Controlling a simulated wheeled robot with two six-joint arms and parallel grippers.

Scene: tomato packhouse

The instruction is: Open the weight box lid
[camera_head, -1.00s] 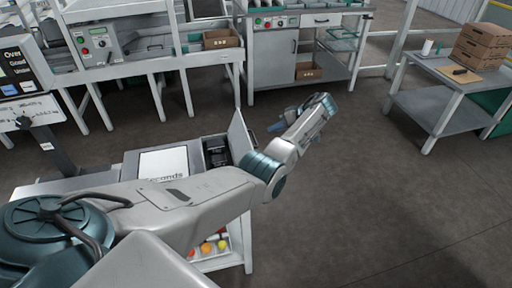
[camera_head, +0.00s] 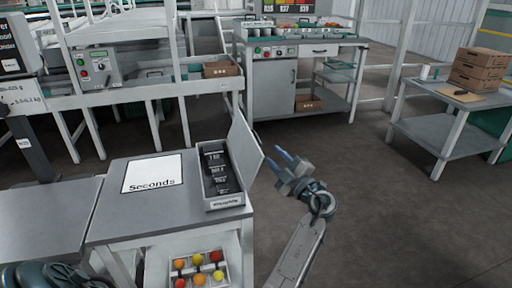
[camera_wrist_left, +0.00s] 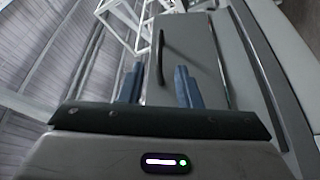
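The weight box (camera_head: 226,201) sits at the right edge of the grey table, with dark labelled weights inside. Its pale lid (camera_head: 243,146) stands up, open, along the box's right side. The box is not clearly seen in that view.
A white "Seconds" card (camera_head: 152,173) lies left of the box. A tray of red and yellow tomatoes (camera_head: 200,271) is below the tabletop. A cabinet bench (camera_head: 273,88) stands behind, and a side table (camera_head: 437,101) with cartons at right. Floor between is clear.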

